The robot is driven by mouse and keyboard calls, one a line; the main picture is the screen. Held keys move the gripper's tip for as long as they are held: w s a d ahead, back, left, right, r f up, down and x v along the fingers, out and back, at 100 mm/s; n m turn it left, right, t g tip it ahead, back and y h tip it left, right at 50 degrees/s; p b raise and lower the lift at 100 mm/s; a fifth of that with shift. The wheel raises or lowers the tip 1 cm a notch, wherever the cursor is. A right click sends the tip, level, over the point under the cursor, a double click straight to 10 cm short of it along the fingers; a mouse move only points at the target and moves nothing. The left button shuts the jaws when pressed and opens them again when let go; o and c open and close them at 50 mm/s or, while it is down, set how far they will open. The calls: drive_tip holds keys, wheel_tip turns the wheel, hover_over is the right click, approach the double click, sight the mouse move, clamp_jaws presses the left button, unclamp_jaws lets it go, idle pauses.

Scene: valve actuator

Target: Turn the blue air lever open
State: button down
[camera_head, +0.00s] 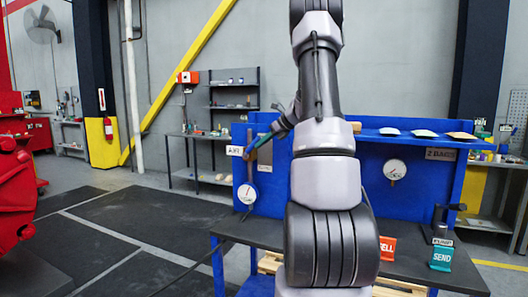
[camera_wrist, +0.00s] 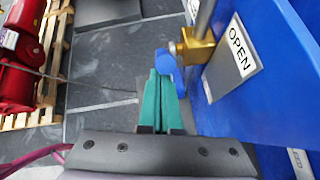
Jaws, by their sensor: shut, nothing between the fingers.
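The blue air lever (camera_wrist: 166,63) shows in the wrist view just beyond my fingertips, beside a brass valve body (camera_wrist: 194,47) on a metal pipe. An OPEN plate (camera_wrist: 233,57) is on the blue panel to its right. My gripper (camera_wrist: 162,76) has its teal fingers together with nothing between them. The fingertips overlap the near end of the lever in the picture; I cannot tell whether they touch it. In the head view my gripper (camera_head: 254,146) is near the AIR label (camera_head: 235,150), left of my arm, and the lever is too small to make out.
The blue bench panel (camera_head: 270,190) carries a gauge (camera_head: 247,194) below the AIR label and another gauge (camera_head: 394,170) at right. Red machinery (camera_wrist: 20,50) on a pallet is at left in the wrist view.

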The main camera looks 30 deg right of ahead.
sight(253, 143)
drive_tip(key=w+a+r+g+h, duration=0.2)
drive_tip(key=r+g, duration=0.1)
drive_tip(key=shift+w+a+g+h, duration=0.1)
drive_tip(key=shift+w+g+h, duration=0.2)
drive_tip(key=shift+w+h, duration=0.1)
drive_tip(key=shift+w+a+r, duration=0.4)
drive_tip(key=shift+w+a, duration=0.2)
drive_tip(key=shift+w, duration=0.25)
